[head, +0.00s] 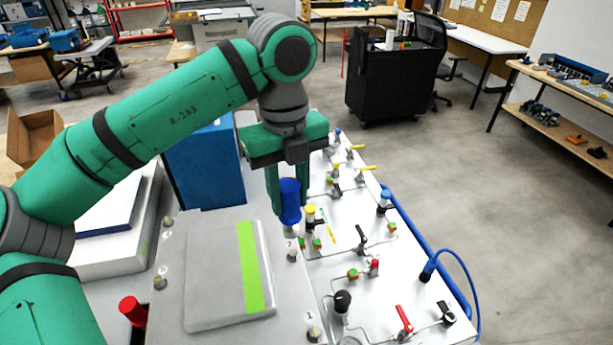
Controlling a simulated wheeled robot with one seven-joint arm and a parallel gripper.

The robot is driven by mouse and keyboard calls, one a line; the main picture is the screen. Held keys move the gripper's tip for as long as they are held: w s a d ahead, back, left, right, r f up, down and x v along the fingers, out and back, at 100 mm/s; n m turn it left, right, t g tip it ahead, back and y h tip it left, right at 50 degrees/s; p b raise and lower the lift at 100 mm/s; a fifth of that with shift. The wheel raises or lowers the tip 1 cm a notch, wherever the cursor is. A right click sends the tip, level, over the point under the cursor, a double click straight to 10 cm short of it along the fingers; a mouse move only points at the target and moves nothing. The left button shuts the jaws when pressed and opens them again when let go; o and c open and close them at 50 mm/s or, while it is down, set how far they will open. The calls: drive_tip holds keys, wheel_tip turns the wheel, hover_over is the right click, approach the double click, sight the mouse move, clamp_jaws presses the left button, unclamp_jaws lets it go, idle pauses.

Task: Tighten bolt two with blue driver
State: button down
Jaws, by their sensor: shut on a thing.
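My gripper (290,195) points down over the right side of the grey panel. It is shut on a blue driver (290,203), held upright between the green fingers. The driver's lower end is just above a silver bolt (292,254) near the panel's right edge, with a small mark beside it that looks like a 2. I cannot tell whether the driver touches the bolt. Other bolts stand at the panel's near right (313,333), left (160,281) and far left (168,221). The panel (205,222) bears a raised grey cover with a green stripe (253,268).
A red-handled tool (132,310) stands left of the panel. To the right, a white board (385,290) carries valves, knobs and tubing close to the gripper. A blue box (205,168) stands behind the panel. The floor further right is clear.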

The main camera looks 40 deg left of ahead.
sight(291, 224)
drive_tip(key=shift+w+f, duration=0.2)
drive_tip(key=shift+f, duration=0.1)
drive_tip(key=shift+s+f, duration=0.1)
drive_tip(key=shift+f, duration=2.4)
drive_tip(key=shift+f, duration=1.3)
